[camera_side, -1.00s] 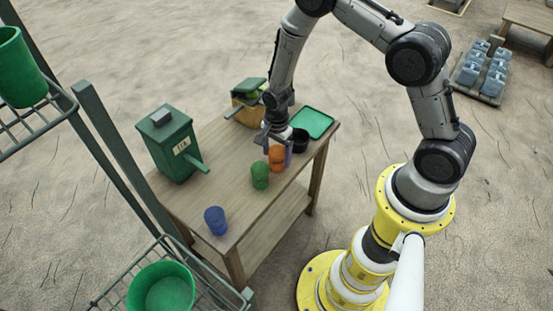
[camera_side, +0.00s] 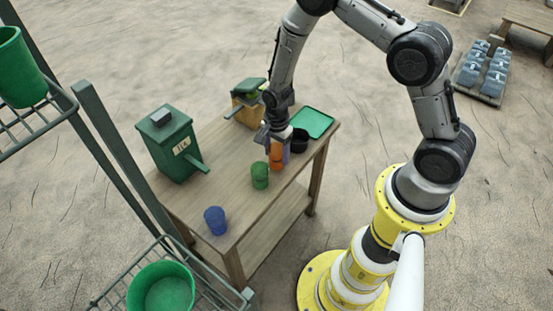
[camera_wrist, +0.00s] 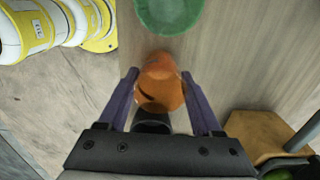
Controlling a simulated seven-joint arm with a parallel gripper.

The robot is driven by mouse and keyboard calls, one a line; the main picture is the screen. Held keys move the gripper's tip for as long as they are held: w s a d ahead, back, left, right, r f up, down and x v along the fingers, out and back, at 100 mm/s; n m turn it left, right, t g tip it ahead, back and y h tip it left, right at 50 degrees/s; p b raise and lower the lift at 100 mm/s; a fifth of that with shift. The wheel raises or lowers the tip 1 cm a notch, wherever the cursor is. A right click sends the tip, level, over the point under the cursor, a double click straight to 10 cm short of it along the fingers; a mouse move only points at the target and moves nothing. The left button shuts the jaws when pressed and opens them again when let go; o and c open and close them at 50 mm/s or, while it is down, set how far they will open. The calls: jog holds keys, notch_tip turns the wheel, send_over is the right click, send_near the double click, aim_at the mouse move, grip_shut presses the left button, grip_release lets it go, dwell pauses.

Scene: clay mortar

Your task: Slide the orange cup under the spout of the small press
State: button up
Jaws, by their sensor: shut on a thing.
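The orange cup (camera_side: 276,160) stands on the wooden table, partly hidden by my gripper in the side view. My gripper (camera_wrist: 160,88) is shut on the orange cup (camera_wrist: 160,80), one purple finger on each side of it. A green box (camera_side: 168,145) with a label and a slanted spout (camera_side: 197,163) stands at the table's left; it looks like the small press. The cup is well to the right of this spout, apart from it.
A green cup (camera_side: 260,176) stands close to the orange cup, toward the table's front. A blue cup (camera_side: 215,220) is nearer the front corner. A black cup (camera_side: 299,140) and green tray (camera_side: 311,123) are behind right. A wooden box (camera_side: 249,100) with green lid stands at the back.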

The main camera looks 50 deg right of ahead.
notch_tip(320, 180, up, 5)
jog(key=shift+r, duration=0.1)
dwell(0.6)
